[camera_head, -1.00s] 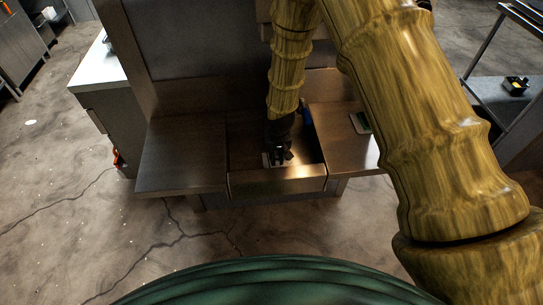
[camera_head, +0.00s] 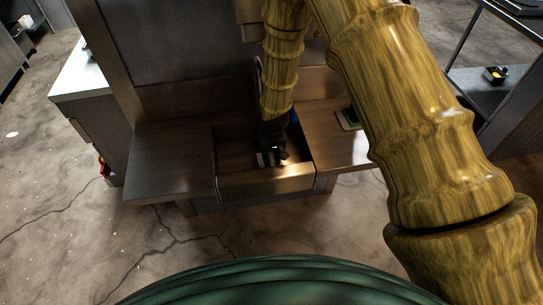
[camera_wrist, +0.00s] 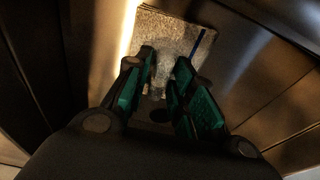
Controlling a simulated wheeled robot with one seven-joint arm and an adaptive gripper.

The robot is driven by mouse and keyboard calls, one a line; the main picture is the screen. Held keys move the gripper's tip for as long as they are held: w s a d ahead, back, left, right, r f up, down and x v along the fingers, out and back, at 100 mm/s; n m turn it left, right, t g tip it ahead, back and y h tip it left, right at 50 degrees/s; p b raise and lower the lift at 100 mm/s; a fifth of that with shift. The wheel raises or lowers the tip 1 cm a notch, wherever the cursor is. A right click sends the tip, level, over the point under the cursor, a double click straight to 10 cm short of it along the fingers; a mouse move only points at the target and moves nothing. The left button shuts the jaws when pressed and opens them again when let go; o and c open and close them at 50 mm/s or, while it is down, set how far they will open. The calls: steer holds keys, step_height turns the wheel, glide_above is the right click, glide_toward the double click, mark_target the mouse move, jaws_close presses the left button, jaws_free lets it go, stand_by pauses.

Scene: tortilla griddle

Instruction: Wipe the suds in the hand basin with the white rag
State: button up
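The hand basin (camera_head: 265,184) is a metal sink set between two flat metal side boards. My gripper (camera_head: 271,157) points down inside it. In the wrist view my gripper (camera_wrist: 167,62) has its two green-sided fingers apart, with a visible gap. The white rag (camera_wrist: 170,30) looks like a greyish, speckled square on the basin floor, just beyond the fingertips. I cannot tell whether the fingertips touch it. In the head view only a small pale bit shows beside the gripper. I cannot make out suds; the basin is dim and partly hidden by my arm.
The left board (camera_head: 168,160) is bare. A blue thing (camera_head: 294,117) stands at the basin's right rear. The basin walls are close around my gripper. A white-topped counter (camera_head: 85,72) is at left.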

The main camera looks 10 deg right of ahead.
jaws_close()
steer(key=shift+r, duration=0.1)
steer(key=shift+r+p, duration=1.6)
steer(key=shift+r, duration=0.8)
